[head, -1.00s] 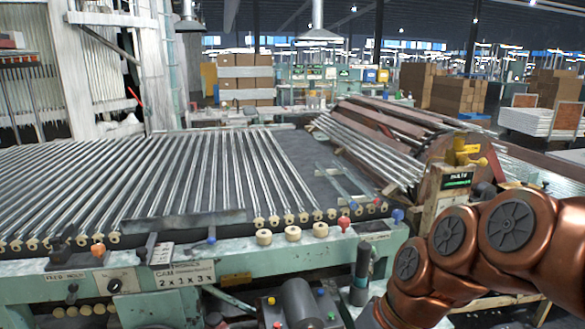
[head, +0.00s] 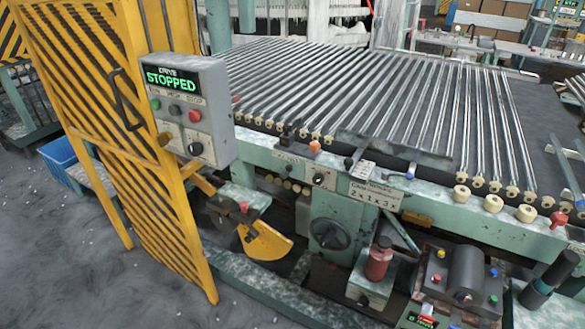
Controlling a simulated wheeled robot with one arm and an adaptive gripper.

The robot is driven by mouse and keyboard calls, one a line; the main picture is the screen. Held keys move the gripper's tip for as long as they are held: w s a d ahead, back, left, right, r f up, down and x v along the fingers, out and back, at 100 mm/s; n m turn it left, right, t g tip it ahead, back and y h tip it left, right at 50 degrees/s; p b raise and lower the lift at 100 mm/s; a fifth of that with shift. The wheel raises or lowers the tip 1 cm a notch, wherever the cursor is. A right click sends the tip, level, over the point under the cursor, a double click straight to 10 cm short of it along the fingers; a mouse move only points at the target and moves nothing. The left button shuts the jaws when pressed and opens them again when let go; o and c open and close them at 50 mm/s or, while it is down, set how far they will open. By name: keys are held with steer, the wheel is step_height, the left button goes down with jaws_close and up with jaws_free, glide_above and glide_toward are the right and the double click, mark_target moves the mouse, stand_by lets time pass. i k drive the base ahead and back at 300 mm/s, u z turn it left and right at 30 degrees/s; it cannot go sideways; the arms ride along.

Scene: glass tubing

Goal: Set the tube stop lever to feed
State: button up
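The machine's pale green front rail (head: 440,198) carries several small levers and knobs. I cannot tell for sure which is the tube stop lever. A dark lever (head: 290,131) stands at the left end of the rail, beside an orange knob (head: 314,146). Below them are a small pale label, too blurred to read, and a dark rotary knob (head: 318,179). My gripper is not in view.
Glass tubes (head: 400,90) lie across the bed. A grey control box (head: 190,105) reads STOPPED, on a yellow slatted guard (head: 135,130) at left. A handwheel (head: 330,235), a red cylinder (head: 379,258) and a motor-like unit (head: 466,270) stand below. The floor at lower left is clear.

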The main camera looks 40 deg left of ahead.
mark_target(284, 174)
steer(key=u, duration=1.7)
steer(key=k, duration=0.65)
steer(key=u, duration=0.35)
steer(key=i, duration=0.25)
steer(key=u, duration=0.9)
steer(key=i, duration=1.15)
steer(key=z, duration=0.75)
steer(key=i, duration=0.4)
steer(key=z, duration=0.45)
